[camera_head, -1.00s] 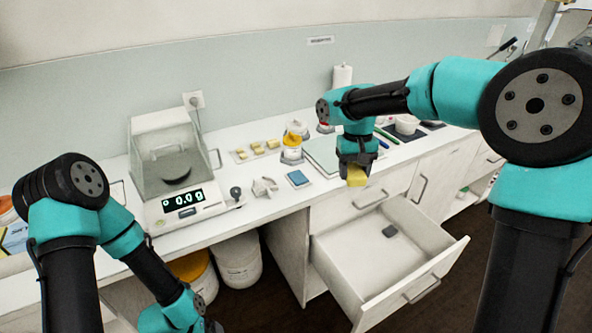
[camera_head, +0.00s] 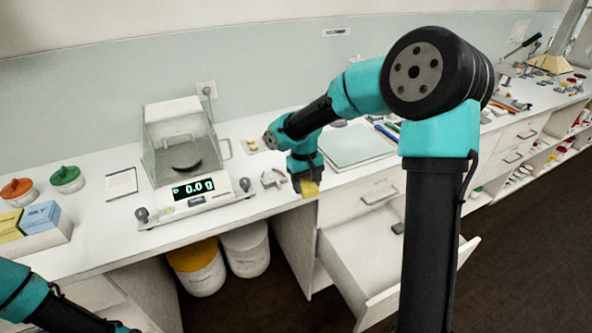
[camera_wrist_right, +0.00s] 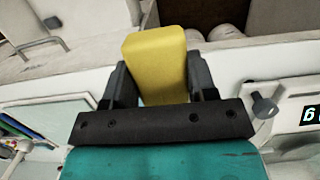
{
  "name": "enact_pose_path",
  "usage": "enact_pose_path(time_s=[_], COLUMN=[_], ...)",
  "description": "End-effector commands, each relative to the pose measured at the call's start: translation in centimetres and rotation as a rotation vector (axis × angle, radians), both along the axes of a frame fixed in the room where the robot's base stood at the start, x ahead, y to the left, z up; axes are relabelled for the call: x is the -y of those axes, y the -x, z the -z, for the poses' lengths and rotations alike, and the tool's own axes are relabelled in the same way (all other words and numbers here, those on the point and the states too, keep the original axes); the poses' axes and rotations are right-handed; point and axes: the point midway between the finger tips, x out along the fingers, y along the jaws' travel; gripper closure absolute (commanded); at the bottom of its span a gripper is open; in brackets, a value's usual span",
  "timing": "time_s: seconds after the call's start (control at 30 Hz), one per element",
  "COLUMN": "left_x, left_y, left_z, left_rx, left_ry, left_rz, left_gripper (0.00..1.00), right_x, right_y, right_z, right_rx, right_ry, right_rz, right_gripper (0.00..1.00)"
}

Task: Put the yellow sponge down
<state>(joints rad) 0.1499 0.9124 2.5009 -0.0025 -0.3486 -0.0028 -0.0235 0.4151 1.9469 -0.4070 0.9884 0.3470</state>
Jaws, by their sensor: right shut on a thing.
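The yellow sponge (camera_head: 309,188) is in my right gripper (camera_head: 307,180), at the front edge of the white bench in the head view. In the right wrist view the yellow sponge (camera_wrist_right: 157,62) sits between the two black fingers of my right gripper (camera_wrist_right: 158,80), which are shut on its sides. I cannot tell whether the sponge touches the bench. Part of my left arm shows at the lower left of the head view, but its gripper fingers are not visible.
A balance (camera_head: 196,188) reading 0.0 g stands left of my right gripper. A grey clip-like part (camera_head: 272,178) lies beside it. An open drawer (camera_head: 350,262) juts out below right. A green board (camera_head: 356,146) lies behind.

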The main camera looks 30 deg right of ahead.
Motion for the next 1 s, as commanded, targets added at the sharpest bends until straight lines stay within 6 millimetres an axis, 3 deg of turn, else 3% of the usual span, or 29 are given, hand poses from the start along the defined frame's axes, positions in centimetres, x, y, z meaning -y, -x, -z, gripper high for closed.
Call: enact_pose_path(time_s=[0.23, 0.37, 1.0], left_x=[0.0, 0.0, 0.0], left_y=[0.0, 0.0, 0.0], left_z=[0.0, 0.0, 0.0], left_rx=[0.0, 0.0, 0.0], left_ry=[0.0, 0.0, 0.0], left_rz=[0.0, 0.0, 0.0], left_gripper=[0.0, 0.0, 0.0], right_x=[0.1, 0.7, 7.0], right_y=[-0.2, -1.3, -11.6], right_z=[0.0, 0.1, 1.3], right_rx=[0.0, 0.001, 0.001], right_ry=[0.0, -0.001, -0.001], right_rz=[0.0, 0.001, 0.002], right_gripper=[0.74, 0.74, 0.74])
